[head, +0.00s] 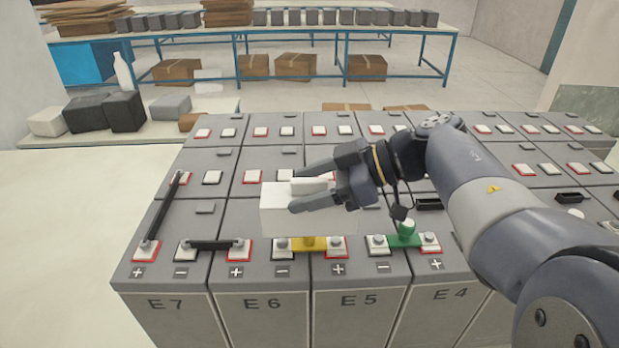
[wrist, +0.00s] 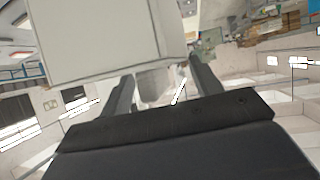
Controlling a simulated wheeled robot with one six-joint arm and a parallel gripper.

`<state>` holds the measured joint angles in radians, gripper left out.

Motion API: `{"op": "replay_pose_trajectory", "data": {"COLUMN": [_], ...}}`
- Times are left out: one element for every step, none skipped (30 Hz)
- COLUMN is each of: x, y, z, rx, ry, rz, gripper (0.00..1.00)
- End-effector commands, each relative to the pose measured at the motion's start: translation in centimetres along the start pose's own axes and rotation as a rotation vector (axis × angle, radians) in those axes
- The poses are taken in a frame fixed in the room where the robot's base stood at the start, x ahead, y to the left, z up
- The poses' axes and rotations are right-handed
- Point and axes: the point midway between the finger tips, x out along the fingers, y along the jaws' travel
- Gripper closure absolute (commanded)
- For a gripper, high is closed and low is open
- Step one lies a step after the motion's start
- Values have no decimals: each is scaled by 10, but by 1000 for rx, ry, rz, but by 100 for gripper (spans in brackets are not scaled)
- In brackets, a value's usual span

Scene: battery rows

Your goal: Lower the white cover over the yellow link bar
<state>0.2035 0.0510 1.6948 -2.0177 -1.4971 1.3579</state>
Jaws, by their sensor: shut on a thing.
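My gripper (head: 312,193) is shut on the white cover (head: 277,212), a box-like block held above the battery tops in the head view. The cover also fills the upper left of the wrist view (wrist: 100,40), beyond my fingers. The yellow link bar (head: 309,245) lies between a terminal on E6 and a terminal on E5, just below and in front of the cover in the picture. The bar's upper part is close under the cover's lower edge. I cannot tell the exact height of the gap.
A black link bar (head: 213,245) joins E7 and E6, and a long black bar (head: 163,212) runs along E7. A blue-framed table (head: 270,37) stands behind.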

Motion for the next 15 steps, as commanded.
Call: {"op": "replay_pose_trajectory", "data": {"x": [2,3,4,5,6,8,8,9,10,11,12,14,14,15,17], "y": [0,0,0,-1,-1,-1,-1,-1,-1,-1,-1,-1,-2,-2,-2], "z": [4,6,9,11,13,15,17,19,21,23,25,28,30,32,34], "rx": [1,1,1,1,2,2,2,2,1,1,1,1,2,2,1], "ry": [0,0,0,1,1,1,1,0,0,0,0,0,0,0,0], "rz": [0,-1,-1,-1,-2,-2,-2,-1,-1,-1,-1,-1,-1,-1,-1], "gripper": [62,62,62,62,62,62,62,62,62,62,62,62,62,62,62]}}
